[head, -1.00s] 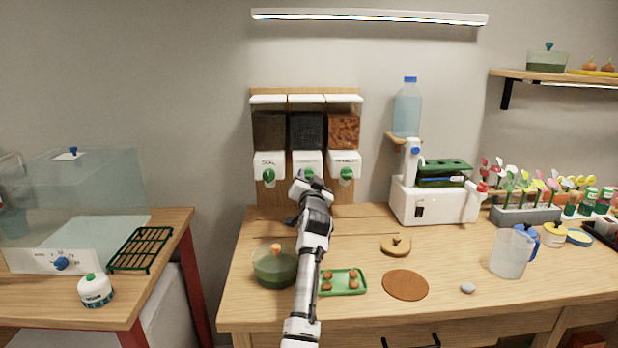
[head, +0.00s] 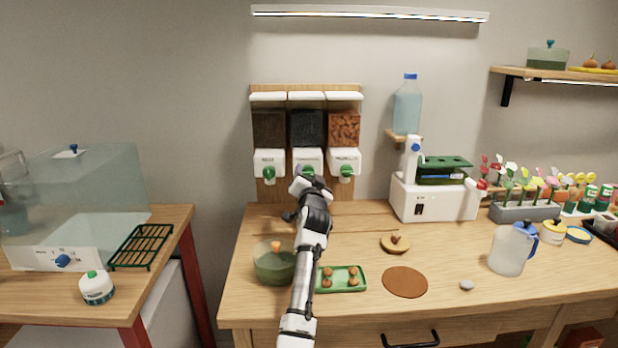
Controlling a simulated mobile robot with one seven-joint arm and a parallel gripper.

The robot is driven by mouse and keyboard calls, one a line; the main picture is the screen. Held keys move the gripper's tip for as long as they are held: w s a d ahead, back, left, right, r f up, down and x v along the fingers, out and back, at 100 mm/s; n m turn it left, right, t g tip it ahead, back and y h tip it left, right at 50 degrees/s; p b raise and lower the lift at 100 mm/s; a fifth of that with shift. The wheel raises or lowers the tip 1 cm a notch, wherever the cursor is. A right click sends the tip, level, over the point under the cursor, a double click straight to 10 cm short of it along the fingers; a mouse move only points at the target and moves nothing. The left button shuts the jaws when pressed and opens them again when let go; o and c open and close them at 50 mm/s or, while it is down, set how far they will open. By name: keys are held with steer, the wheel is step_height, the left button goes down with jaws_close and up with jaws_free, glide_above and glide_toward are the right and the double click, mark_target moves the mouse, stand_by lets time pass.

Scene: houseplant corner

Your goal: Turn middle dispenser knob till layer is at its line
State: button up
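The middle dispenser (head: 306,128) hangs on a wooden board between two others and holds dark, nearly black material. Its green knob (head: 307,169) shows only at its upper part, on the white front under the hopper. My gripper (head: 307,181) is right at this knob, and my wrist hides its fingers and the space below the outlet. I cannot tell whether the fingers touch the knob. A green-tinted glass bowl with an orange knob on top (head: 275,262) stands on the table left of my arm. No layer or line can be made out in it at this size.
Left and right dispensers (head: 269,128) (head: 344,128) flank the middle one closely. A green tray (head: 341,288) with several brown pellets lies right of my arm. A brown disc (head: 405,282), a white machine (head: 433,203) and a jug (head: 510,249) stand further right.

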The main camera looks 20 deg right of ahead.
steer(key=b+v, duration=0.3)
steer(key=v, duration=1.1)
steer(key=shift+w+a, duration=0.1)
stand_by(0.3)
